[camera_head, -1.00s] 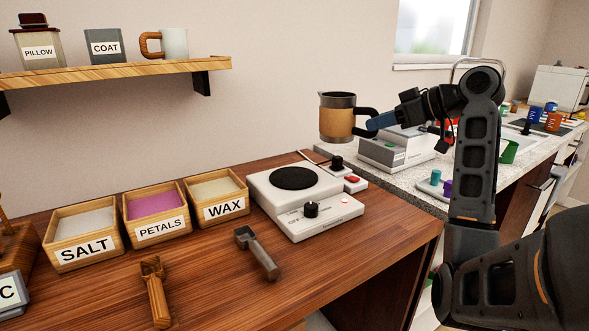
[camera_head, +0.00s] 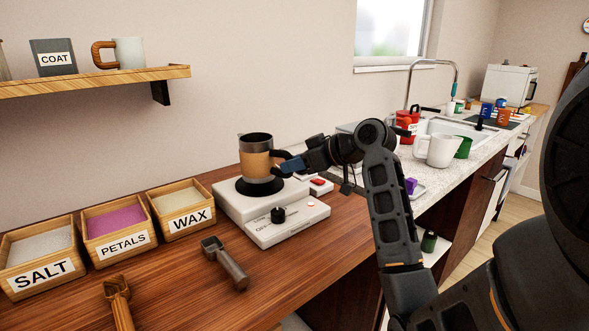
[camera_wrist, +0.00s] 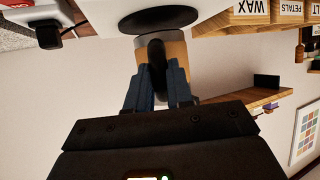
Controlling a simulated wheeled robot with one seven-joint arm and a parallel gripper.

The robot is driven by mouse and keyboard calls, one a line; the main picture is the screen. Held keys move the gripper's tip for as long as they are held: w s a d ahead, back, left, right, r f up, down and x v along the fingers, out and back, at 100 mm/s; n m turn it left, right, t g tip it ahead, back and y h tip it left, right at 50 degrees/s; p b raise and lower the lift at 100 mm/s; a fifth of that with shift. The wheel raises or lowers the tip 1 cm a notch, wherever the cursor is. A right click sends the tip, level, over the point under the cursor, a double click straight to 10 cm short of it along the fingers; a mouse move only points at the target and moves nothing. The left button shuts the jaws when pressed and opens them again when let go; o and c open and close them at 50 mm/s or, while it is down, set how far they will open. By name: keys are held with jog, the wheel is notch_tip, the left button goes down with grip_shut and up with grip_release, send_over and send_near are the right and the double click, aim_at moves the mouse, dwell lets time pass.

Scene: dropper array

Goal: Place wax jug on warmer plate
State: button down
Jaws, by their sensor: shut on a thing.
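The wax jug (camera_head: 256,163) is a metal jug with a tan band and a black handle. It is upright over the black round plate of the white warmer (camera_head: 238,207). My gripper (camera_head: 287,166) is shut on the jug's handle from the right. In the wrist view, which is upside down, the blue fingers close on the black handle (camera_wrist: 157,60), and the black plate (camera_wrist: 158,19) is very near the jug's base. I cannot tell whether the base touches the plate or hangs just above it. The plate's middle is hidden by the jug.
Salt (camera_head: 40,273), petals (camera_head: 119,246) and wax (camera_head: 184,221) boxes stand left of the warmer. A grey scoop (camera_head: 225,264) and a wooden scoop (camera_head: 119,304) lie in front. A shelf (camera_head: 92,82) is above left. A sink counter (camera_head: 441,176) is at the right.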

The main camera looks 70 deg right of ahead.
jog(key=shift+f, duration=0.7)
jog(key=c, duration=0.9)
grip_release()
jog(key=shift+c, duration=0.2)
jog(key=v, duration=1.2)
jog(key=shift+b, duration=0.45)
jog(key=shift+s+f, duration=0.1)
